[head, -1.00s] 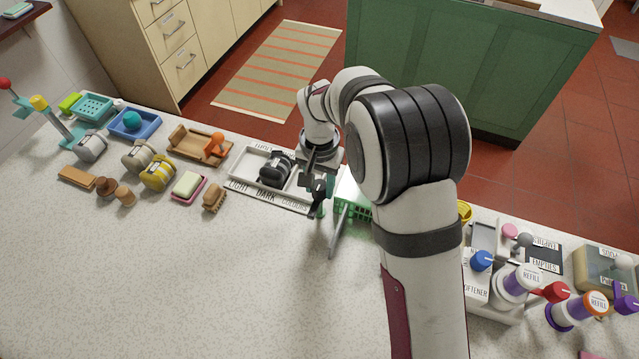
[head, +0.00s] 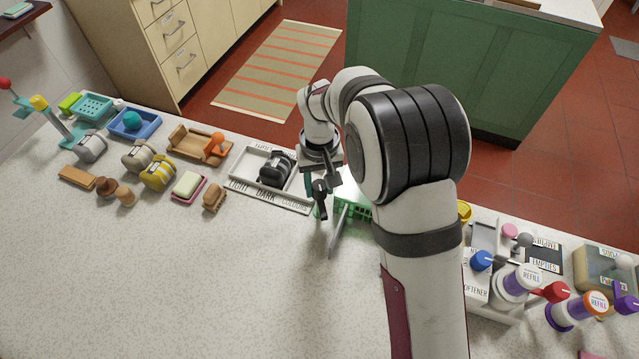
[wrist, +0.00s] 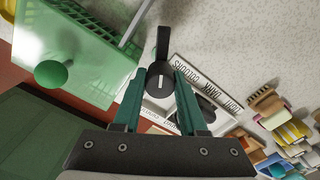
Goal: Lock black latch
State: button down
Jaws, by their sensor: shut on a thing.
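A black latch with a round hub, a pale mark and a straight lever sits between the teal fingers of my gripper (wrist: 161,85) in the wrist view; the hub is at the fingertips (wrist: 158,88) and the lever points up in the picture. In the head view the latch (head: 321,201) shows just below my gripper (head: 317,183), its lever pointing toward the near side of the counter. My gripper is shut on the latch. What the latch is fixed to is hidden under the hub and fingers.
A green basket (wrist: 84,62) with a round green knob (wrist: 51,73) stands close beside my gripper. A white labelled tray (head: 238,184) holding a dark striped object (head: 276,169) lies to the left in the head view. The near counter (head: 200,280) is clear.

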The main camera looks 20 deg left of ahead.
aim_at(320, 185)
jog(key=n, duration=1.1)
jog(key=shift+n, duration=0.4)
dwell(0.4)
jog(key=shift+c, duration=2.2)
grip_release()
notch_tip(320, 185, up, 16)
